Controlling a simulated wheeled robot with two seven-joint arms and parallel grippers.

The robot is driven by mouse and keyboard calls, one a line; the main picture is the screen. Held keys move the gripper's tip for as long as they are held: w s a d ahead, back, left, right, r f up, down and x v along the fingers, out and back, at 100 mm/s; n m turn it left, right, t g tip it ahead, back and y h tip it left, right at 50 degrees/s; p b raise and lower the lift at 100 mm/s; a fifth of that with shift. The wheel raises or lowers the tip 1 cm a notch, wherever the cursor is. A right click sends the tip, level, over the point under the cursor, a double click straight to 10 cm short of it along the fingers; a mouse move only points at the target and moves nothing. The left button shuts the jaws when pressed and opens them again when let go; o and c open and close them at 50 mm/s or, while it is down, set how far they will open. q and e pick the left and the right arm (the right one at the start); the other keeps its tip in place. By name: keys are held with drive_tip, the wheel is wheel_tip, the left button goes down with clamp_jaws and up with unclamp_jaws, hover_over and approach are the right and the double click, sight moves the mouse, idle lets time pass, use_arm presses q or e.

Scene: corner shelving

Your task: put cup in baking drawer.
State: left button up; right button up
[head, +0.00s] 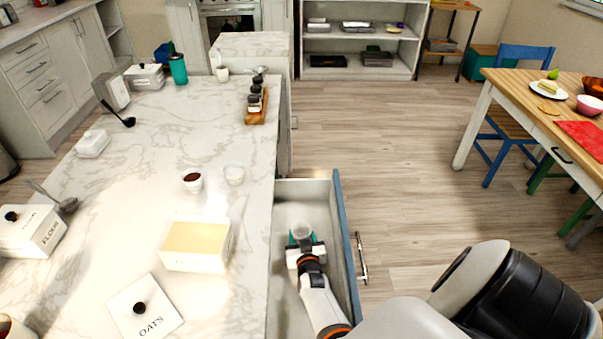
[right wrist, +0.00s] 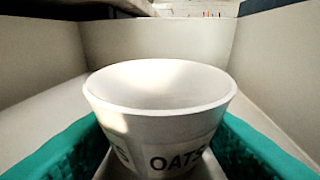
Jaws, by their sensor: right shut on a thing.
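A small white cup with an "OATS" label (right wrist: 160,105) sits upright between the teal fingers of my right gripper (head: 302,238), which is shut on it. The cup also shows in the head view (head: 301,230), just beyond the fingers. Gripper and cup are inside the open drawer (head: 343,222), below the counter top. The drawer's walls surround the cup in the right wrist view. I cannot tell whether the cup touches the drawer floor. My left gripper is not in view.
The marble counter (head: 130,220) borders the drawer on the left. Wooden floor (head: 400,130) lies free to the right.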

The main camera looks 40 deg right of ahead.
drive_tip(key=shift+c, duration=0.2)
drive_tip(key=shift+f, duration=0.15)
drive_tip(key=o, duration=1)
drive_tip(key=shift+f, duration=0.1)
drive_tip(key=shift+o, duration=0.2)
drive_tip(key=shift+r+p, duration=0.4)
drive_tip(key=p+v, duration=0.4)
drive_tip(key=v, duration=0.2)
drive_tip(key=shift+s+a, duration=0.2)
drive_tip(key=shift+s, duration=0.1)
drive_tip(key=shift+s+a+f, duration=0.1)
drive_tip(key=shift+s+a, duration=0.1)
drive_tip(key=shift+s, duration=0.1)
